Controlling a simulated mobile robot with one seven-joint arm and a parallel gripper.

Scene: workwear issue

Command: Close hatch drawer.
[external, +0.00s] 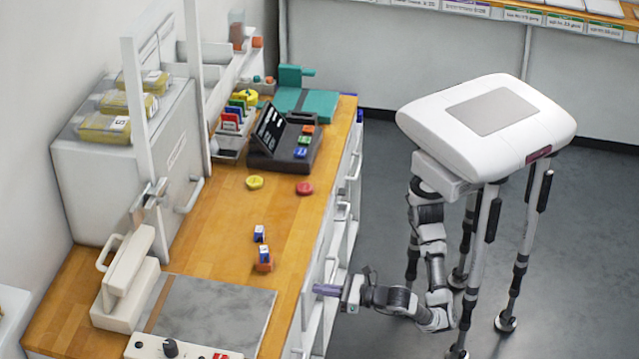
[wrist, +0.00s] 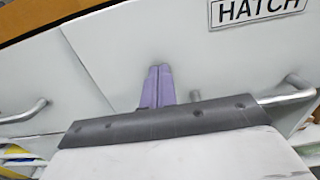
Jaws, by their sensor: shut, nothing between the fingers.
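The hatch drawer front (wrist: 215,60) is a white panel with a black-framed "HATCH" label (wrist: 260,8) at its upper right. Its silver bar handle (wrist: 290,96) is partly hidden behind the dark edge of my wrist. My gripper (wrist: 157,72) has purple fingers held together with nothing between them, pointing at the panel left of the handle. In the external view my gripper (external: 318,289) is at the front of the wooden counter, below its top edge. I cannot tell whether the fingertips touch the panel, or how far out the drawer stands.
A neighbouring white panel (wrist: 60,70) with its own bar handle (wrist: 25,112) is on the left. The wooden counter (external: 285,215) carries a grey mat (external: 215,310), a dark terminal (external: 290,150) and small blocks (external: 262,250). Floor (external: 385,180) is clear behind my arm.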

